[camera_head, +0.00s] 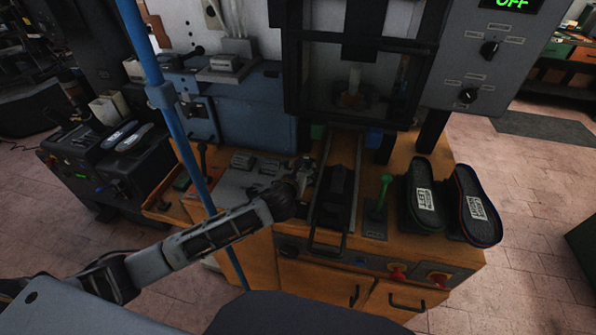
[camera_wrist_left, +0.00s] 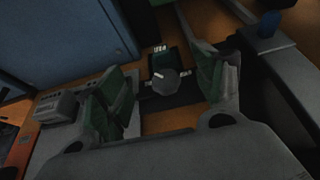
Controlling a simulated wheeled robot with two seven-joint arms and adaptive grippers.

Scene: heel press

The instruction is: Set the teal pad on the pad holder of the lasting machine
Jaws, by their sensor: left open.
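My left gripper (camera_head: 302,172) is over the orange bench, just left of the dark rail carriage, and also shows in the left wrist view (camera_wrist_left: 165,85). Its fingers stand apart. Between and below them is a dark rounded knob-like thing (camera_wrist_left: 166,83) on a dark plate; I see no contact with it. A small green block (camera_head: 318,132) is left of the rails in the head view; I cannot tell whether it is the teal pad. The lasting machine (camera_head: 352,60) stands behind the bench with a dark opening. I cannot clearly make out its pad holder. My right gripper is not in view.
A dark carriage (camera_head: 336,190) lies between rails, with a green-handled lever (camera_head: 384,188) to its right. Two dark soles (camera_head: 422,200) (camera_head: 478,205) lie at the bench's right. A blue pole (camera_head: 165,100) crosses the left side.

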